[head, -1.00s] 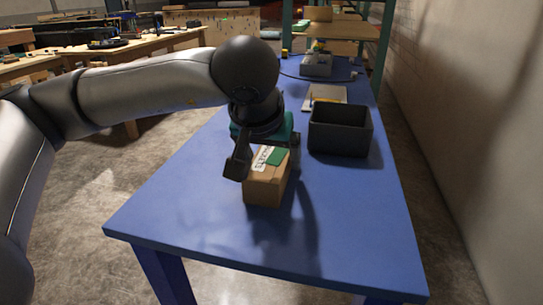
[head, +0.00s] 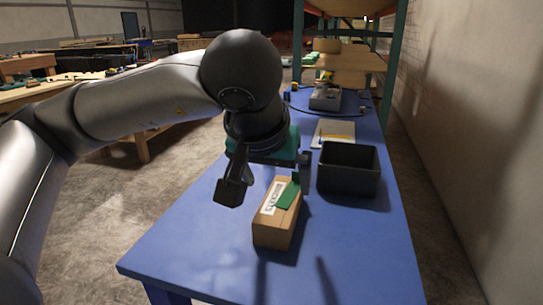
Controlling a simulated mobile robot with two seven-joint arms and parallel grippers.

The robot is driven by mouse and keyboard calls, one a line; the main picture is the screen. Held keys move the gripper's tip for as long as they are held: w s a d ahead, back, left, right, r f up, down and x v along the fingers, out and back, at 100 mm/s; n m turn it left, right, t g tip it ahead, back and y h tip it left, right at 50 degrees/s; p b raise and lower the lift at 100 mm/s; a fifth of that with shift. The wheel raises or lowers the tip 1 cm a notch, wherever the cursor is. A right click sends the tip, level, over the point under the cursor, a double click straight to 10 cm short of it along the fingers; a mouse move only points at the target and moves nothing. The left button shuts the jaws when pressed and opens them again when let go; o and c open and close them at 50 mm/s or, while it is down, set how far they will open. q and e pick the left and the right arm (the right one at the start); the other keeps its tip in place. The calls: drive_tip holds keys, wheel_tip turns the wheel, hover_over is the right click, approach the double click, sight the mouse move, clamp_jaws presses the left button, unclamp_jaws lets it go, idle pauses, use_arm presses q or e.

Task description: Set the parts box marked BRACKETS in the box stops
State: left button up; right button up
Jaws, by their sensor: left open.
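A brown cardboard parts box (head: 273,236) stands on the blue table, with a white label and a green patch on its top. I cannot make out the box stops. My right gripper is out of view.
A dark open bin (head: 348,178) stands on the blue table (head: 200,245) right of the gripper. Behind it lie a pale board (head: 334,131) and a grey device (head: 325,98). A wall runs along the right. The near tabletop is clear.

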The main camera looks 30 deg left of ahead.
use_arm(q)
drive_tip(key=shift+p+v, duration=0.55)
drive_tip(key=shift+v, duration=1.65)
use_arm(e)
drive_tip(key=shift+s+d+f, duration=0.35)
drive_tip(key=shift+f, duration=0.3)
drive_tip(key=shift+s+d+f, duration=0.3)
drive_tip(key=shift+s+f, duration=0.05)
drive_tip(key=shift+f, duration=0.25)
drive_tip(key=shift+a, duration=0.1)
